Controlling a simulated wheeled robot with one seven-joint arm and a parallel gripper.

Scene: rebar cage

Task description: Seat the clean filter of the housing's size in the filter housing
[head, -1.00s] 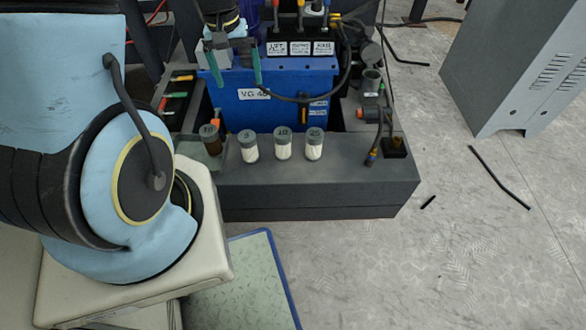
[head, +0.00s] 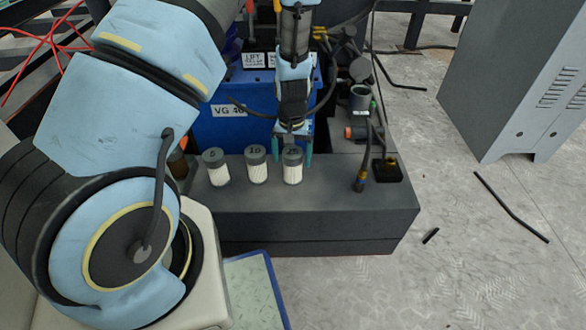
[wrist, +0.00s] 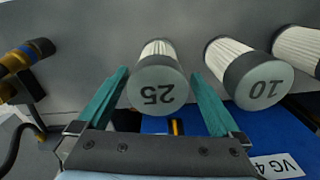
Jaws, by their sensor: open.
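Three white pleated filters with dark caps stand upright in a row on the dark ledge: filter 5 (head: 216,168), filter 10 (head: 256,166) and filter 25 (head: 292,172). My gripper (head: 292,150) is at filter 25, pointing down. In the wrist view its teal fingers (wrist: 159,75) are open, one on each side of filter 25 (wrist: 157,85), with gaps visible. Filter 10 (wrist: 255,78) stands beside one finger. A brown filter (head: 178,163) is mostly hidden behind my arm. A grey open-topped cylinder (head: 360,97), perhaps the filter housing, stands at the right; no size is readable on it.
The blue tank (head: 225,130) labelled VG 46 is behind the row. A hose with a brass end (head: 361,180) and a dark square socket (head: 388,168) are to the right. The dark ledge (head: 310,215) is clear in front. A grey cabinet (head: 520,80) stands far right.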

